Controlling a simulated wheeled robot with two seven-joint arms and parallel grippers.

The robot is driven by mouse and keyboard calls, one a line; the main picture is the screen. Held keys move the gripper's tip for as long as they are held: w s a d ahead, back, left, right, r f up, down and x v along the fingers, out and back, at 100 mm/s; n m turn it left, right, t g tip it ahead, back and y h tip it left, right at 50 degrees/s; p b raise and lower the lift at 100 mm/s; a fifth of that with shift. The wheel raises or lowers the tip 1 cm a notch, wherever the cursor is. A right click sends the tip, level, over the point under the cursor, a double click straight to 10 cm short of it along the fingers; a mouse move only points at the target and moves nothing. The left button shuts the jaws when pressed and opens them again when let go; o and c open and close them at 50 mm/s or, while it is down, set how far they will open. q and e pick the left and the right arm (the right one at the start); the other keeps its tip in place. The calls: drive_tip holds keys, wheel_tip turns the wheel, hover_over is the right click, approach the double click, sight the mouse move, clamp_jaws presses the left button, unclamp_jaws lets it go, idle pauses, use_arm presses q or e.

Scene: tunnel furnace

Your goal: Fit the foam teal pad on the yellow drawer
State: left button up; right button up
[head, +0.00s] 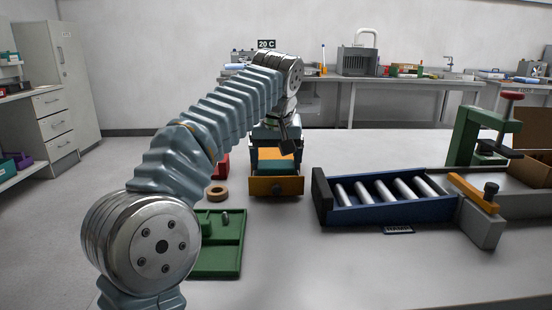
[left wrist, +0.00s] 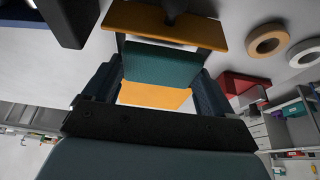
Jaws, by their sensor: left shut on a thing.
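The teal foam pad (head: 274,166) is inside the pulled-out yellow drawer (head: 275,187), behind its front panel. In the left wrist view the pad (left wrist: 161,66) lies between the drawer's front panel (left wrist: 165,24) and a bare strip of yellow floor. My left gripper (head: 276,155) is over the drawer and shut on the pad, with a finger along each side in the left wrist view (left wrist: 158,72). I cannot tell whether the pad rests fully on the drawer floor. My right gripper is not in view.
A green tray (head: 228,262) and a tan ring (head: 217,194) lie left of the drawer, with a red object (head: 219,168) behind. A blue roller conveyor (head: 340,213) stands to the right. A green clamp (head: 467,135) is beyond it. The front middle of the table is clear.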

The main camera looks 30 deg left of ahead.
sight(276, 165)
use_arm(q)
drive_tip(key=o, duration=0.8)
wheel_tip(276, 165, up, 3)
drive_tip(key=p, duration=0.2)
drive_tip(key=shift+p, duration=0.3)
drive_tip(key=shift+w+r, duration=0.1)
drive_tip(key=shift+r, duration=2.1)
drive_tip(key=shift+s+d+r, duration=0.1)
drive_tip(key=shift+s+r, duration=0.3)
drive_tip(key=shift+r, duration=0.2)
drive_tip(key=shift+d+f, duration=0.1)
